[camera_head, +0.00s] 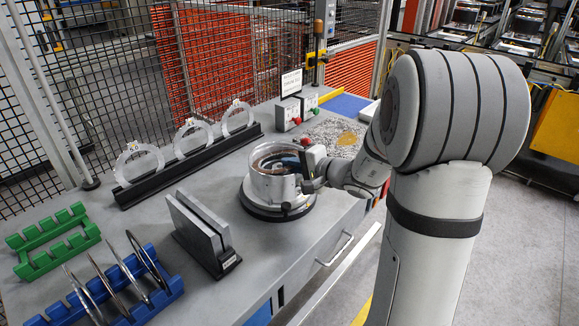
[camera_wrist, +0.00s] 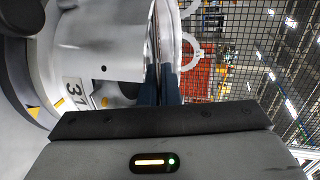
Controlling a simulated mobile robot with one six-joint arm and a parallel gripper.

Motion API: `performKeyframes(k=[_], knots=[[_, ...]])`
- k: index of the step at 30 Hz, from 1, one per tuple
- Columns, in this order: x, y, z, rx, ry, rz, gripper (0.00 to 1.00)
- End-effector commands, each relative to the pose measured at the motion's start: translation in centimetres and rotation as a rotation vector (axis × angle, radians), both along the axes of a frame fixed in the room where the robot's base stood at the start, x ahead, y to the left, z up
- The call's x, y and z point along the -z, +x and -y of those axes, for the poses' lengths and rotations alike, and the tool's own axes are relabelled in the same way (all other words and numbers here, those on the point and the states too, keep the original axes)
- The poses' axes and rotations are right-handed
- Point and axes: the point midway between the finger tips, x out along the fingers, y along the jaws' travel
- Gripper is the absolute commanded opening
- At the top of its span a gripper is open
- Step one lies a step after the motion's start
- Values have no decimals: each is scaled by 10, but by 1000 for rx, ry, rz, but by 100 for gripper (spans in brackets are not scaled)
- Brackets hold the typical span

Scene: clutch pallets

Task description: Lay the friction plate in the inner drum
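The inner drum (camera_head: 268,187) is a shiny metal cylinder standing upright on a dark round base on the bench. In the wrist view its silver wall (camera_wrist: 100,45) fills the upper left. My gripper (camera_head: 303,168) is at the drum's right rim; its dark fingers also show in the wrist view (camera_wrist: 160,88), close together. They appear shut on the edge of a thin shiny ring, the friction plate (camera_wrist: 168,30), seen edge-on at the drum's open top. I cannot tell whether the plate touches the rim. The drum's inside is mostly hidden.
A blue rack (camera_head: 172,290) holds several thin rings upright at front left. An empty green rack (camera_head: 50,243), a grey upright block (camera_head: 200,230) and a black stand (camera_head: 190,163) with three clear rings stand nearby. Switch boxes (camera_head: 288,113) stand behind the drum.

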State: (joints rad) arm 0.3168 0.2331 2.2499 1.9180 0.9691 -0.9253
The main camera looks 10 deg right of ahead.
Motion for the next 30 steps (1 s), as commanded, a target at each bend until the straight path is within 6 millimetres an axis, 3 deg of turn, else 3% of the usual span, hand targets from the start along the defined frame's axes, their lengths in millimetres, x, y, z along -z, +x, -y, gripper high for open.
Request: performKeyframes(k=[10,20,30], knots=[[2,0,0,0,1,1,0],[2,0,0,0,1,1,28],[2,0,0,-1,0,0,28]])
